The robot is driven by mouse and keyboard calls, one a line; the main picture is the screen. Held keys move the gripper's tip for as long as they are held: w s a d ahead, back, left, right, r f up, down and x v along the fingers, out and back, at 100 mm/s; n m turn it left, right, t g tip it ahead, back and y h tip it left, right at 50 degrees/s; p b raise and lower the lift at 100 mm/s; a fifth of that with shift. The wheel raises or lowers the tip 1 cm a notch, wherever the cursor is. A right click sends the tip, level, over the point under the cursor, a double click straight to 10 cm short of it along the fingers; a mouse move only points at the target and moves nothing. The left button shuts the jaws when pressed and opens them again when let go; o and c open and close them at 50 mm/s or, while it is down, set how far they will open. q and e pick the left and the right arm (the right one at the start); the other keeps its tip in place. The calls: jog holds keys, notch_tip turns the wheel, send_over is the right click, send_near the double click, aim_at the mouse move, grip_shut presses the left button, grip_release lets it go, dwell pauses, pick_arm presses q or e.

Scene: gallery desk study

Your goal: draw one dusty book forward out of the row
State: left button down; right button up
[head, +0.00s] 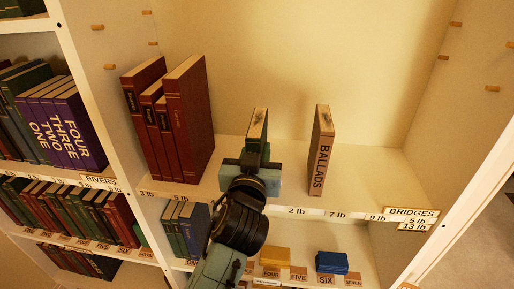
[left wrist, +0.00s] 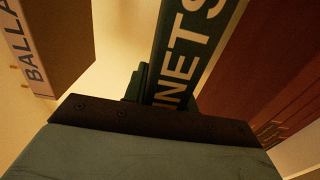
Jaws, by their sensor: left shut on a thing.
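A dark green book (head: 258,123) stands upright on the upper shelf, with a grey smudge on its pale top. My left gripper (head: 250,168) is shut on its spine side and hides most of it in the head view. In the left wrist view the green book (left wrist: 190,50) shows pale spine letters, of which "NNETS" is readable. A tan book marked BALLADS (head: 321,155), also smudged on top, stands apart to the right; it also shows in the left wrist view (left wrist: 50,45). My right gripper is not in view.
Several dark red books (head: 188,120) stand to the left, with a gap before the green book. Labels run along the shelf edge (head: 345,214). An upright panel (head: 92,70) bounds the left side. Small blocks (head: 331,262) sit on the shelf below.

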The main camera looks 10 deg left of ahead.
pick_arm(q)
jog(key=shift+s+f, duration=0.1)
jog(key=shift+f, duration=0.15)
dwell(0.5)
jog(key=c, duration=1.2)
grip_release()
jog(key=shift+o, duration=0.8)
jog(key=shift+f, duration=0.1)
